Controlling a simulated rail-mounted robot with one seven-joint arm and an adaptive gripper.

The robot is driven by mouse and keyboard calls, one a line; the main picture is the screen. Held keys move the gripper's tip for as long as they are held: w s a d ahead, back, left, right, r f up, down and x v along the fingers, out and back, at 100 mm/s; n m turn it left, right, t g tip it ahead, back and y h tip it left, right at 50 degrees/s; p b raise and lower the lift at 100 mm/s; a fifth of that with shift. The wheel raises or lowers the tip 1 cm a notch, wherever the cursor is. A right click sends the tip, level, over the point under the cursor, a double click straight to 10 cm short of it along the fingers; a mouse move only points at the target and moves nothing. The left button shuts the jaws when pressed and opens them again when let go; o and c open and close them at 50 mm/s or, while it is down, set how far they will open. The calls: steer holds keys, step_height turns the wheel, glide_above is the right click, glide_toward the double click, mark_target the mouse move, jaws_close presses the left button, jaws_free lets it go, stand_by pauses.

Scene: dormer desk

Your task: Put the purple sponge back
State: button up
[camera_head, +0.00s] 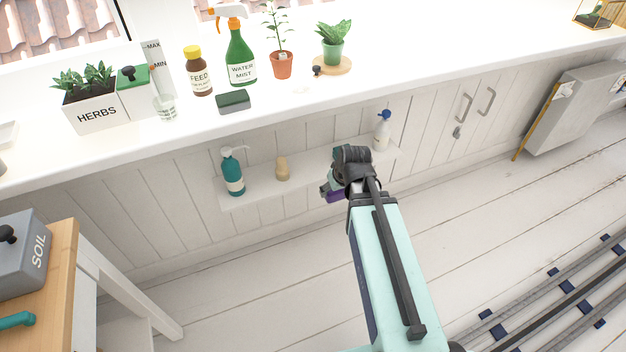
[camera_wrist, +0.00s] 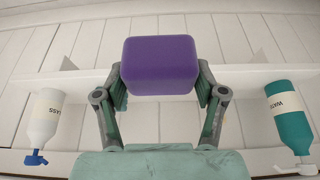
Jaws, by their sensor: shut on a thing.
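The purple sponge (camera_wrist: 160,62) is a rounded block held between the two fingers of my gripper (camera_wrist: 160,88) in the wrist view. My gripper is shut on it, one finger at each side. In the head view only a small part of the sponge (camera_head: 335,197) shows below my gripper (camera_head: 329,189), which is in front of the low white wall shelf (camera_head: 310,172). The shelf's pale board also shows behind the sponge in the wrist view (camera_wrist: 235,77). I cannot tell whether the sponge touches the shelf.
On the shelf stand a teal pump bottle (camera_head: 233,174), a small beige item (camera_head: 282,169) and a white bottle with a blue top (camera_head: 382,131). The white counter (camera_head: 300,107) overhangs above, with a dark green block (camera_head: 233,101) near its edge. Shelf room shows between the beige item and white bottle.

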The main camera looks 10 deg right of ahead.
step_height(320, 180, down, 3)
steer(key=shift+s+r+b, duration=0.1)
steer(key=shift+r+b, duration=0.05)
steer(key=shift+b, duration=0.25)
steer(key=shift+w, duration=0.25)
steer(key=w+a, duration=0.1)
steer(key=w, duration=0.4)
steer(key=w+a+b, duration=0.1)
steer(key=w, duration=0.5)
steer(key=w+a, duration=0.1)
steer(key=w, duration=0.5)
steer(key=shift+w+a+b, duration=0.2)
steer(key=shift+b, duration=0.15)
steer(key=shift+s+f, duration=0.15)
steer(key=shift+f, duration=0.15)
steer(key=shift+f, duration=0.1)
steer(key=o, duration=1)
